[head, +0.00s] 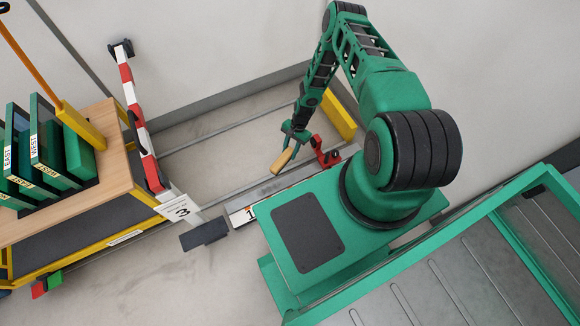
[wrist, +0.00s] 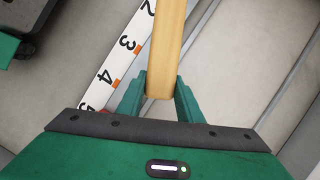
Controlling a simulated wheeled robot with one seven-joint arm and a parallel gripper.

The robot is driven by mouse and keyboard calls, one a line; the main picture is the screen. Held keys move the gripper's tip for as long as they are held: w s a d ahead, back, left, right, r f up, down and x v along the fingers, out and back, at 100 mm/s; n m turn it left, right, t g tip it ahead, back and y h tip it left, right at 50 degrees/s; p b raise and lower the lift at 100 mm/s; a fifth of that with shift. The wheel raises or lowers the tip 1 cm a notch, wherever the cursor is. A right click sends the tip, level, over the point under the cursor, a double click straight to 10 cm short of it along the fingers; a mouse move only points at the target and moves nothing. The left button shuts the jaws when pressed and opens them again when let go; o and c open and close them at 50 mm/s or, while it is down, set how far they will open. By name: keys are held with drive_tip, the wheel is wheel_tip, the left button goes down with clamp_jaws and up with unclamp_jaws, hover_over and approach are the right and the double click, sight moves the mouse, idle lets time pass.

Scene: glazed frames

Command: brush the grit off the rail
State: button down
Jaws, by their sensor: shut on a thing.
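My gripper (head: 293,134) is shut on a wooden brush handle (head: 282,160), held low over the floor track. In the wrist view the handle (wrist: 168,45) sits between the green fingers of my gripper (wrist: 160,92) and runs up out of the picture; no bristles show. Two thin grey rails cross the floor in the head view: a far rail (head: 220,128) and a near rail (head: 238,190). The brush is over or beside the near rail; I cannot tell whether it touches. A rail strip (wrist: 203,22) also shows in the wrist view, partly behind the handle. I cannot make out grit.
A white numbered scale (wrist: 118,62) runs beside the rail. A red clamp-like part (head: 325,153) and a yellow block (head: 339,116) stand right of my gripper. A red-and-white barrier (head: 137,115) stands left, near a wooden-topped cart (head: 112,172) with green cases. Floor between the rails is clear.

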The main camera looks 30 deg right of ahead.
drive_tip(key=shift+s+a+f+m+t, duration=0.25)
drive_tip(key=shift+s+f+m, duration=0.35)
drive_tip(key=shift+f, duration=1.6)
drive_tip(key=shift+s+a+f+m+t, duration=0.1)
drive_tip(key=shift+s+a+f+m, duration=0.45)
drive_tip(key=shift+f, duration=1.65)
drive_tip(key=shift+s+a+f+m+t, duration=0.15)
drive_tip(key=shift+s+f+m, duration=0.4)
drive_tip(key=shift+f, duration=1.65)
drive_tip(key=shift+s, duration=0.2)
drive_tip(key=shift+a, duration=0.1)
drive_tip(key=shift+a+f, duration=0.15)
drive_tip(key=shift+a, duration=2.15)
drive_tip(key=shift+a+f, duration=0.15)
drive_tip(key=shift+a, duration=2.2)
drive_tip(key=shift+a+f, duration=0.15)
drive_tip(key=shift+a, duration=2.15)
drive_tip(key=shift+s+f, duration=0.15)
drive_tip(key=shift+s, duration=0.5)
drive_tip(key=shift+d+f, duration=0.2)
drive_tip(key=shift+d, duration=2.45)
drive_tip(key=shift+d+f, duration=0.15)
drive_tip(key=shift+d, duration=2.5)
drive_tip(key=shift+d+r, duration=0.1)
drive_tip(key=shift+d, duration=1.7)
drive_tip(key=shift+w+a, duration=0.1)
drive_tip(key=shift+w, duration=0.55)
